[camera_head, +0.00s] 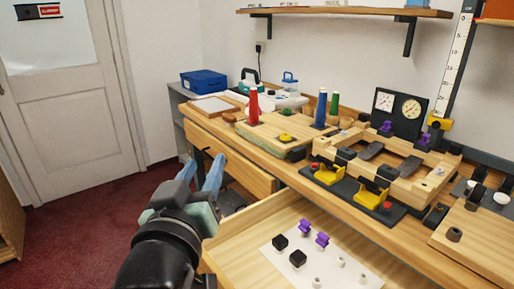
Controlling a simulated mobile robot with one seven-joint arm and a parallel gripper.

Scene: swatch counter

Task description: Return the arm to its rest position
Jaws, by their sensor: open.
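My arm (160,250) reaches up from the bottom edge, left of the middle. Its dark links end in my gripper (204,163), which has two blue-grey fingers. The fingers are apart, with nothing seen between them. In the picture they lie over the left part of the counter front. I cannot tell how far they are from it.
An open drawer (228,252) juts out at lower right, holding black cubes, purple pieces and small white pieces on a white sheet (345,277). The counter (405,238) carries wooden frames, coloured cones and gauges. Red floor (90,215) lies clear at left, before a door (80,150).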

